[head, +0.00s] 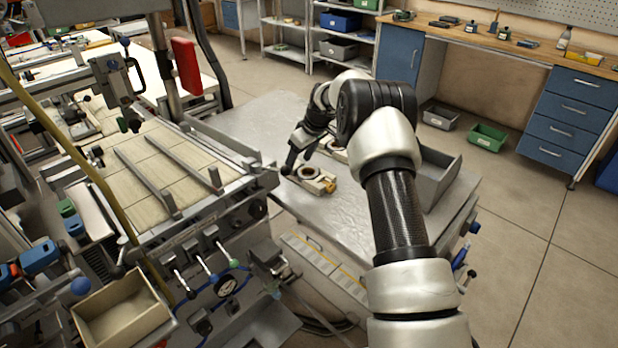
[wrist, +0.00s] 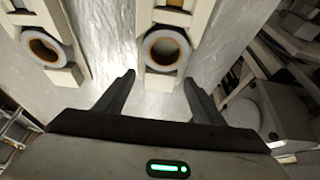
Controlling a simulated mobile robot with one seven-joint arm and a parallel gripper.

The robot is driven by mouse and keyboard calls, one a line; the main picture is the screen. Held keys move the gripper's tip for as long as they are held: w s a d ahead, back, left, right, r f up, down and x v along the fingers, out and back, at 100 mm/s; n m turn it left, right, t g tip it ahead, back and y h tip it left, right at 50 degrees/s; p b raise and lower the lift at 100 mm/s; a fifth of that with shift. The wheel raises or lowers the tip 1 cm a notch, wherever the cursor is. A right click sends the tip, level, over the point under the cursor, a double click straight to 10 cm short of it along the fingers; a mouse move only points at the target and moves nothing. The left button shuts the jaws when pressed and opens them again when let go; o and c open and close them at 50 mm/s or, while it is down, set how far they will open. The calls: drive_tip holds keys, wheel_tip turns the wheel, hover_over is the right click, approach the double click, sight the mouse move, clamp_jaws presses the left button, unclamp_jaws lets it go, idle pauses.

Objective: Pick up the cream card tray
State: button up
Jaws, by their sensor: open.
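Cream card trays, each with a ring-shaped reel in it, lie on the grey metal table. In the wrist view one cream tray (wrist: 200,28) is ahead of my gripper (wrist: 158,84), with its near end roughly between the open fingers. A second cream tray (wrist: 68,76) lies to the left, outside the fingers. In the head view a cream tray (head: 327,185) shows close to the right of my gripper (head: 290,165); another pale piece behind it is partly hidden by my arm. My gripper is open and empty. I cannot tell its height above the table.
The grey table (head: 250,125) is bare at its back left. A grey bin (head: 440,180) stands at its right side. A machine with a tiled bed (head: 160,165) adjoins on the left, with an open cream box (head: 125,312) at its front.

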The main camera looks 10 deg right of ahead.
drive_tip(key=shift+w+a+f, duration=0.2)
drive_tip(key=shift+w+f, duration=0.05)
drive_tip(key=shift+f, duration=0.4)
drive_tip(key=c, duration=1.3)
drive_tip(key=shift+r, duration=0.15)
